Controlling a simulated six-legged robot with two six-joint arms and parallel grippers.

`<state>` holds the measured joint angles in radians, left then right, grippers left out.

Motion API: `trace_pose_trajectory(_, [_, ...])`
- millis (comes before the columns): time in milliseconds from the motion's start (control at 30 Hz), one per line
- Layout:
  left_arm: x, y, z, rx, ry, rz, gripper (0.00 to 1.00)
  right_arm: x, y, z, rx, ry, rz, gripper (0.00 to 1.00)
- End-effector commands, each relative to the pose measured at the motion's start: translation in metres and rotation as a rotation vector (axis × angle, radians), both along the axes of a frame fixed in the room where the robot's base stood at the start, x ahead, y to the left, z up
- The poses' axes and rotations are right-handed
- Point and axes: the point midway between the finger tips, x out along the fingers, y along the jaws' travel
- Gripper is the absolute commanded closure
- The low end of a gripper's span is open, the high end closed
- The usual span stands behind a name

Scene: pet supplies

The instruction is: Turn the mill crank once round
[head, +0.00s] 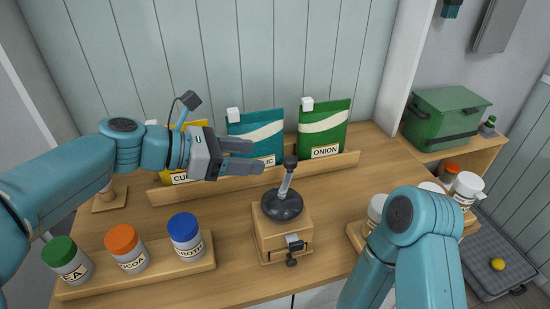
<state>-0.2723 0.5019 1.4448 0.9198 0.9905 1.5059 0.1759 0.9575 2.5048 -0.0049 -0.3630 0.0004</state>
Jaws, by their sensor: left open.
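The mill (283,237) is a wooden box with a dark round top, standing near the front middle of the table. Its crank (286,180) rises from the dark top as a light metal arm, tilted slightly, with a dark knob (290,161) at its upper end. A small drawer with a dark pull shows on the mill's front. My left gripper (258,157) is open and empty, its fingers pointing right, left of the knob and apart from it in the picture. My right arm (415,235) comes in at the lower right; its gripper is not visible.
Jars with green (59,251), orange (121,239) and blue (184,227) lids stand in a wooden tray at the front left. Yellow, teal (256,135) and green (323,128) packets stand in a rack behind the mill. White-lidded jars stand right, partly behind my right arm. A green box (445,117) sits on a side shelf.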

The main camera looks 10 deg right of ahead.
Motion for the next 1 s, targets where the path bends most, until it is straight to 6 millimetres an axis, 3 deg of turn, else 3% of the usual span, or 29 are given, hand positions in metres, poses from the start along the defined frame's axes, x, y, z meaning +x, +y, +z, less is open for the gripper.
trace_pose_trajectory(100, [-0.003, 0.026, 0.011, -0.001, -0.001, 0.004, 0.44, 0.000, 0.000, 0.000, 0.000, 0.000, 0.000, 0.57])
trace_pose_trajectory(333, [-0.007, 0.053, 0.022, 0.001, 0.001, 0.001, 0.44, 0.000, 0.000, 0.000, 0.000, 0.000, 0.000, 0.57])
trace_pose_trajectory(1000, [-0.009, 0.056, 0.023, 0.001, 0.001, -0.001, 0.44, 0.000, 0.000, 0.000, 0.000, 0.000, 0.000, 0.57])
